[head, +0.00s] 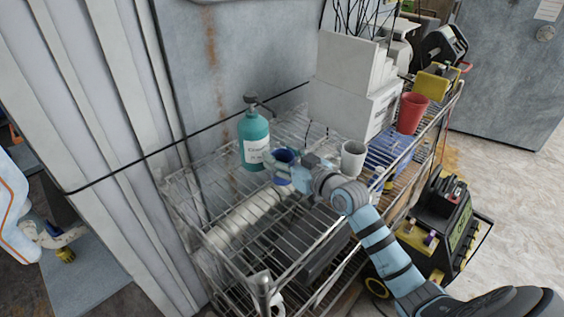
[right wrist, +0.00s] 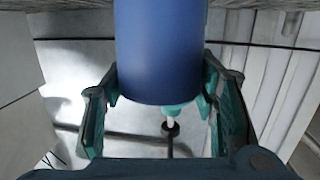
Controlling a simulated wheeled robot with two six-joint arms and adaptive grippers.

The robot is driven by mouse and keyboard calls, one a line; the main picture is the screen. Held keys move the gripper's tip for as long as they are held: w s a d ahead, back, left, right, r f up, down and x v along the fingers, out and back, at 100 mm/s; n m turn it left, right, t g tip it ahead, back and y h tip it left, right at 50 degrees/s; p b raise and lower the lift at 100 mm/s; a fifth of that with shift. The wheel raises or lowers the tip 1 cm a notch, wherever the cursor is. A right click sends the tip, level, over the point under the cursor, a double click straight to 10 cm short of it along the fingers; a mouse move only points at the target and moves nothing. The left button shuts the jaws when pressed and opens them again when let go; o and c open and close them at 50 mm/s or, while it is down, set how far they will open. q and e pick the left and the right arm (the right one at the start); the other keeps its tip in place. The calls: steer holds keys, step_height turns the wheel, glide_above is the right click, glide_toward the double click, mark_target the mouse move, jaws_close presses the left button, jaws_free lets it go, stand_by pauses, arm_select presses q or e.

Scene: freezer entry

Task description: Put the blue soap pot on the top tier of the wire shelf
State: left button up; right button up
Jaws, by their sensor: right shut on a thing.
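The blue soap pot (head: 285,155) is at the top tier of the wire shelf (head: 212,185), just right of a teal pump bottle (head: 254,138). My right gripper (head: 279,170) is shut on the pot and partly hides it. In the right wrist view the blue pot (right wrist: 160,55) sits between the two fingers (right wrist: 162,95), and part of the teal bottle (right wrist: 178,108) shows beyond it. I cannot tell whether the pot's base touches the wire. My left gripper is not in view.
A white cup (head: 353,158) stands close right of my right gripper. White boxes (head: 345,85), a red cup (head: 411,113) and a blue crate (head: 390,147) are farther right. The tier's front left is mostly bare wire. A metal wall (head: 235,55) stands behind.

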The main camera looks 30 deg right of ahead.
steer(key=o, duration=1.1)
steer(key=shift+o, duration=0.2)
steer(key=p+v, duration=0.5)
steer(key=v, duration=0.7)
steer(key=shift+s+r, duration=0.1)
steer(key=shift+r, duration=0.1)
steer(key=shift+f, duration=0.1)
